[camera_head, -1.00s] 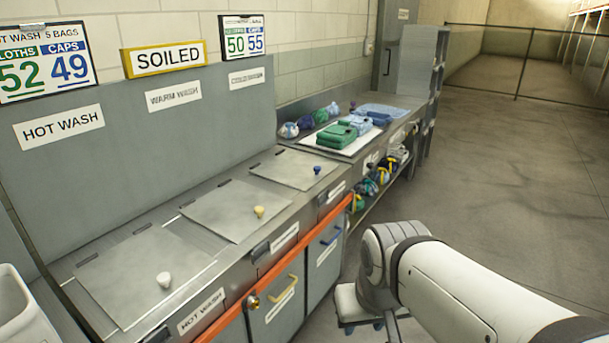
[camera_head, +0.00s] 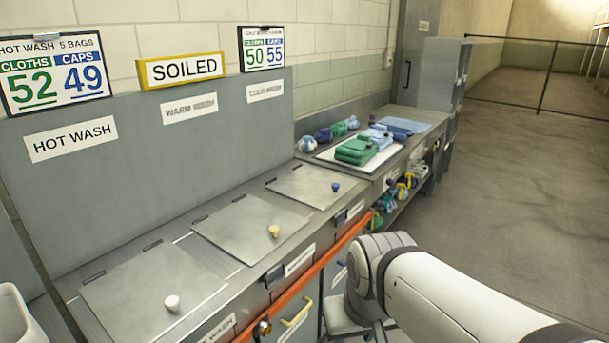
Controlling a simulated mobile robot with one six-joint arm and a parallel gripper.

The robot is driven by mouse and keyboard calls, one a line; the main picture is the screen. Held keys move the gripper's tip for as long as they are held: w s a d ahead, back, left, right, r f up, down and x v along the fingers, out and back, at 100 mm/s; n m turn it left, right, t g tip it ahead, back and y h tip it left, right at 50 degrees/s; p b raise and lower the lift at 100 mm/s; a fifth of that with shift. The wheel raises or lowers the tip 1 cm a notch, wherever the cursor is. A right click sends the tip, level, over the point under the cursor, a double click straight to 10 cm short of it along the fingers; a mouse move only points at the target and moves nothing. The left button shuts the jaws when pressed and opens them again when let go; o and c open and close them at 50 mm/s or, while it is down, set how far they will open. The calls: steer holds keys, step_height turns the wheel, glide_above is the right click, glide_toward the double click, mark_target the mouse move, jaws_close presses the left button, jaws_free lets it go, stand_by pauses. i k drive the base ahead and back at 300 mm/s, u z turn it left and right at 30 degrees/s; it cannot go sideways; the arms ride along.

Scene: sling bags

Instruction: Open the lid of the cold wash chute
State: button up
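Three flat grey lids are set in the steel counter. The farthest lid (camera_head: 302,186), with a blue knob (camera_head: 335,187), lies flat and closed below the farthest wall label (camera_head: 265,90). That label is too blurred to read surely, but its place fits the cold wash chute. My gripper (camera_head: 352,327) is low at the bottom edge, in front of the counter and well apart from the blue knob. Its fingers are mostly hidden or cut off, so its opening does not show.
The middle lid (camera_head: 245,222) has a yellow knob and the near lid (camera_head: 150,295) a white knob; both are closed. Folded green cloths (camera_head: 357,151) lie on a white tray beyond. An orange rail (camera_head: 310,290) runs along the counter front. Open floor lies right.

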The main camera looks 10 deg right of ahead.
mark_target(318, 188)
steer(key=z, duration=0.2)
steer(key=i, duration=1.2)
steer(key=z, duration=0.75)
